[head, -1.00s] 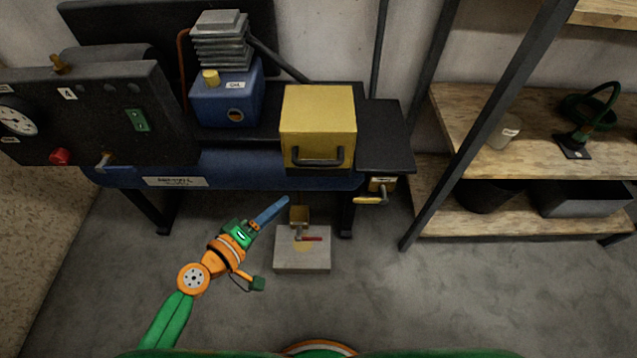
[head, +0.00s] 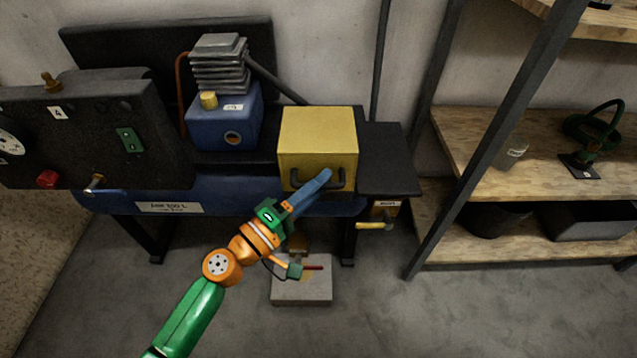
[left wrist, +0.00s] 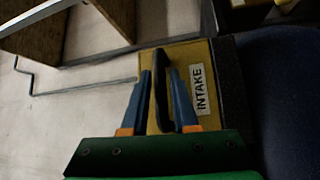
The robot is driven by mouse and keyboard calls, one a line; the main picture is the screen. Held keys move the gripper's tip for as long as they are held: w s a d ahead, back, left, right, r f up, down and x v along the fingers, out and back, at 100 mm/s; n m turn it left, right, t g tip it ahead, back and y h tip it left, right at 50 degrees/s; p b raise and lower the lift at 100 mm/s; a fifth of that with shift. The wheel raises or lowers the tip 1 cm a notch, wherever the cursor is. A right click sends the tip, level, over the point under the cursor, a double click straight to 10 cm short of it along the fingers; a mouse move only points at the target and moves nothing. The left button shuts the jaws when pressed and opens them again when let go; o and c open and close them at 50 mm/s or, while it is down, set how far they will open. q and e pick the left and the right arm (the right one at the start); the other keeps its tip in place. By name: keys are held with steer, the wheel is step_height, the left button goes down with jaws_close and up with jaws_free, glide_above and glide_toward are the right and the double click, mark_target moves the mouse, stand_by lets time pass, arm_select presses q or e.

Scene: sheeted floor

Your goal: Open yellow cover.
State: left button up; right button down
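The yellow cover (head: 317,137) is a box shape on the black bench top, with a dark bar handle (head: 301,182) low on its front face. In the left wrist view the yellow cover (left wrist: 188,62) carries an "INTAKE" label (left wrist: 201,91). My left gripper (head: 325,174) reaches up to the handle in the head view. In the left wrist view, its blue fingers (left wrist: 160,75) are apart, with the handle (left wrist: 162,90) between them and a visible gap. The gripper hides part of the handle in the head view. My right gripper is not in view.
A blue pump block (head: 222,122) with a finned stack stands left of the cover. A black panel (head: 85,140) with a gauge is at the far left. A yellow lever (head: 374,226) hangs below the bench's right end. A grey block (head: 302,292) sits on the floor. Wooden shelves (head: 520,184) stand right.

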arm_select(q)
jaws_close()
stand_by(1.2)
